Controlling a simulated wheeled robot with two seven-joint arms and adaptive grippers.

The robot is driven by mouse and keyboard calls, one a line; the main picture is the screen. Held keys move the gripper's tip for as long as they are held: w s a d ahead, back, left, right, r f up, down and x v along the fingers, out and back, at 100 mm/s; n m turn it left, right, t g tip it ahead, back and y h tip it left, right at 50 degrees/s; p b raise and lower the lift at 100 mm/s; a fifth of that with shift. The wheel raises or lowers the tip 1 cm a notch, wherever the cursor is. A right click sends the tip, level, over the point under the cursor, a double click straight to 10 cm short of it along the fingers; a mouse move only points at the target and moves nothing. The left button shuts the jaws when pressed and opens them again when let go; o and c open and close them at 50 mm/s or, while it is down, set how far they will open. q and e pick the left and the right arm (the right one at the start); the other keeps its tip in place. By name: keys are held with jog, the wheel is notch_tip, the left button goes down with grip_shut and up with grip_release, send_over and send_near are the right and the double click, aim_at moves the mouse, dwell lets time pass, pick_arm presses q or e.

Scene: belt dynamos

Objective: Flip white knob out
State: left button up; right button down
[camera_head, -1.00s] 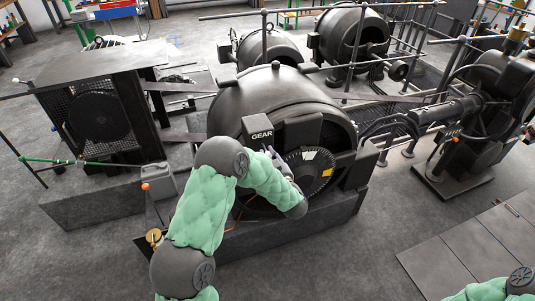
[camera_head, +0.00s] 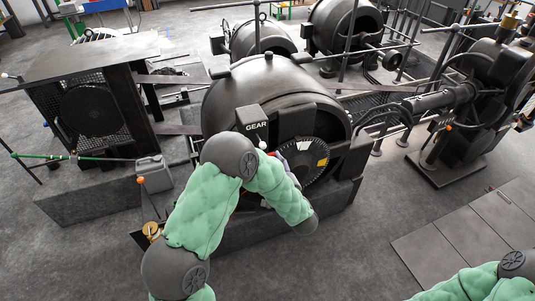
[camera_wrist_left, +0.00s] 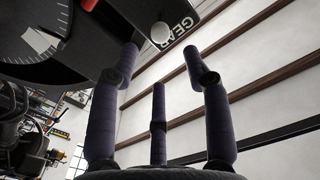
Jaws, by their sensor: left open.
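The white knob (camera_wrist_left: 160,34) is a small round ball beside the GEAR lettering on the dark gear box (camera_wrist_left: 178,12) in the left wrist view. In the head view the knob (camera_head: 262,145) shows just below the GEAR box (camera_head: 257,118). My left gripper (camera_wrist_left: 163,62) has its purple fingers spread. The knob lies ahead of the fingers, between the left and right ones in the picture, with no visible contact. In the head view my left arm hides most of the hand. My right gripper is out of view.
A black dial with white and yellow marks (camera_head: 310,157) sits right of the knob, and also shows in the wrist view (camera_wrist_left: 38,38). A red part (camera_wrist_left: 62,72) is near it. The big dark dynamo (camera_head: 265,88) stands behind. A grey can (camera_head: 153,174) is at left.

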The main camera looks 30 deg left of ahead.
pick_arm(q)
jog(key=shift+v, duration=1.5)
jog(key=shift+f, duration=0.1)
jog(key=s+d+f+m+g+h, duration=0.15)
jog(key=d+f+h, duration=0.3)
jog(key=f, duration=0.65)
jog(key=s+d+f+m+g+h, duration=0.1)
jog(key=d+f+m+h, duration=0.15)
jog(key=f+h, duration=0.55)
jog(key=s+d+f+g+h, duration=0.1)
jog(key=s+d+f+g, duration=0.2)
jog(key=s, duration=0.4)
jog(key=s+d+f+g+h, duration=0.2)
jog(key=s+d+f+g, duration=0.1)
jog(key=s+f, duration=0.2)
jog(key=s+d+f+g+h, duration=0.2)
jog(key=s+d+f+g, duration=0.1)
jog(key=s, duration=0.7)
jog(key=shift+d+x, duration=0.2)
jog(key=shift+x, duration=0.85)
jog(key=shift+r, duration=0.1)
